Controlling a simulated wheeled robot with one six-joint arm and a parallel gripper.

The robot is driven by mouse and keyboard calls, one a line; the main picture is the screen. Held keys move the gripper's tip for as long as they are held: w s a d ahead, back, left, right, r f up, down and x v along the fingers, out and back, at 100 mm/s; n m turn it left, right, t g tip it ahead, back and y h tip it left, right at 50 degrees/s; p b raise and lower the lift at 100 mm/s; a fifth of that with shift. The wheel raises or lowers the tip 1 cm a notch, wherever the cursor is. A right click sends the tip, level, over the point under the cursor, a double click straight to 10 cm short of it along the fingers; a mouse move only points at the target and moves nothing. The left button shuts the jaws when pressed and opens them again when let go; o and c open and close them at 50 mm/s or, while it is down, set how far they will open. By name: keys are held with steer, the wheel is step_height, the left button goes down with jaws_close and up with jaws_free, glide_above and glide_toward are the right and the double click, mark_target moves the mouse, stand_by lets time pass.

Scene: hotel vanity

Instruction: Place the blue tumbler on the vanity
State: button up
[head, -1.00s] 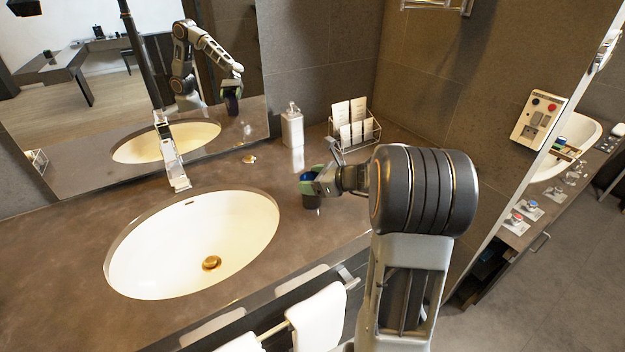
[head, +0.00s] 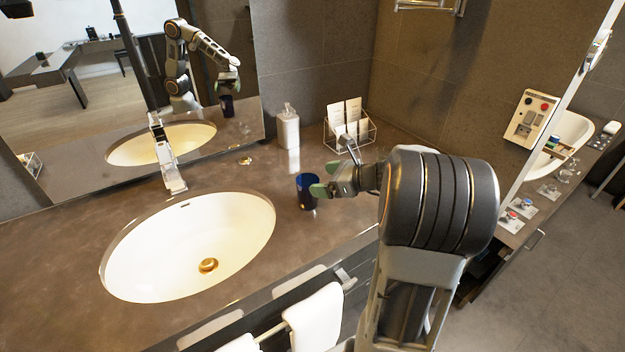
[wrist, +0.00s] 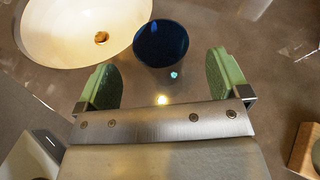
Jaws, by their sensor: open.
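The blue tumbler (head: 306,192) stands upright on the brown vanity top (head: 235,282), just right of the sink. In the wrist view I look down into the round dark-blue tumbler (wrist: 161,44); it lies beyond my fingertips, apart from them. My gripper (head: 326,180) is at the right of the tumbler, with its green finger pads spread apart. In the wrist view my gripper (wrist: 163,72) is open, with only bare counter between the pads.
The white sink (head: 190,245) is left of the tumbler, with a faucet (head: 170,165) behind it. A soap dispenser (head: 288,128) and a wire card holder (head: 350,130) stand at the back. White towels (head: 316,318) hang along the front edge.

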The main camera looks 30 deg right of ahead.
steer(key=v, duration=0.5)
steer(key=s+a+f+n+g+h, duration=0.1)
steer(key=s+a+n+g, duration=0.1)
steer(key=a+n, duration=0.3)
steer(key=s+a+f+n+g+h, duration=0.1)
steer(key=s+a+n+g, duration=0.2)
steer(key=s+a+n, duration=0.1)
steer(key=s+a+f+n+g+h, duration=0.1)
steer(key=s+a+n+g, duration=0.2)
steer(key=a+n, duration=0.3)
steer(key=shift+s+a+f+n+h, duration=0.15)
steer(key=shift+s+f+n+h, duration=0.1)
steer(key=shift+n, duration=0.35)
steer(key=shift+s+a+f+n+h, duration=0.15)
steer(key=shift+s+n, duration=0.05)
steer(key=shift+n, duration=0.4)
steer(key=s+n+h, duration=0.1)
steer(key=n, duration=0.2)
steer(key=s+a+n+h, duration=0.1)
steer(key=n+h, duration=0.1)
steer(key=n, duration=0.2)
steer(key=s+n+h, duration=0.1)
steer(key=s+n, duration=0.1)
steer(key=n, duration=0.1)
steer(key=shift+s+a+f+n, duration=0.1)
steer(key=shift+a+f+n, duration=0.05)
steer(key=shift+f+n, duration=0.25)
steer(key=shift+r, duration=0.15)
